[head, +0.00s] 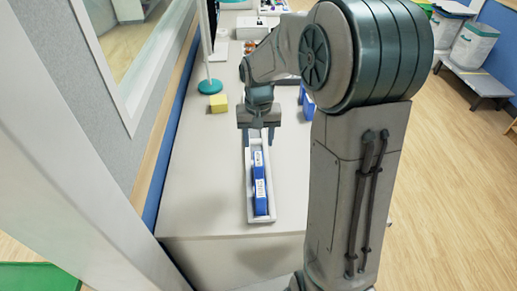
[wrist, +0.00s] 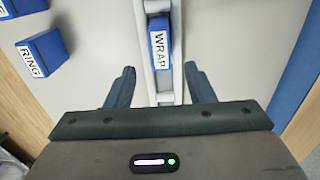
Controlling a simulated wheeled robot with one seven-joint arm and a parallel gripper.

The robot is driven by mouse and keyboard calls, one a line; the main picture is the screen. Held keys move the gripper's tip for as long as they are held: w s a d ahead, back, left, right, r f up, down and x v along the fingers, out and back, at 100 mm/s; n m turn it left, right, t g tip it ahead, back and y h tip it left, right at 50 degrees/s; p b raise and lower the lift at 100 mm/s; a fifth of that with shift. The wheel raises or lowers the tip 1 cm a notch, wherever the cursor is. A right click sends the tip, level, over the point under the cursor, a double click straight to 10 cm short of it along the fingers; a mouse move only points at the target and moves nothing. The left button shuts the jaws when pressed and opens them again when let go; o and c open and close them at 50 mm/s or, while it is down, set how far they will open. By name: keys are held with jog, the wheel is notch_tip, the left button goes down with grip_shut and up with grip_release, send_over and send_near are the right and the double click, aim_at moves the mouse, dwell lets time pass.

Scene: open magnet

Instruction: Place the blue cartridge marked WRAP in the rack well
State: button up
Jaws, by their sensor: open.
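The blue cartridge marked WRAP (wrist: 159,45) has a white label and lies between the two side walls of the narrow white rack (wrist: 177,60). I cannot tell how deep it sits. My gripper (head: 259,135) is open over the rack's far end. In the wrist view its fingers (wrist: 159,88) stand apart on either side of the rack, clear of WRAP, with nothing between them but the rack's bare end.
A blue cartridge marked RING (wrist: 42,53) lies beside the rack, with another blue cartridge (wrist: 22,7) near it. A yellow block (head: 218,102) and a teal-based stand (head: 210,86) are at the back left. The counter left of the rack (head: 205,165) is clear.

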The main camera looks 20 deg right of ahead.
jog(key=s+r+n+t, duration=0.1)
jog(key=s+r, duration=0.2)
jog(key=s, duration=0.6)
jog(key=s+r+n+t, duration=0.1)
jog(key=s+r, duration=0.2)
jog(key=s, duration=0.7)
jog(key=shift+s+r+t, duration=0.15)
jog(key=shift+s+t, duration=0.05)
jog(key=shift+t, duration=0.2)
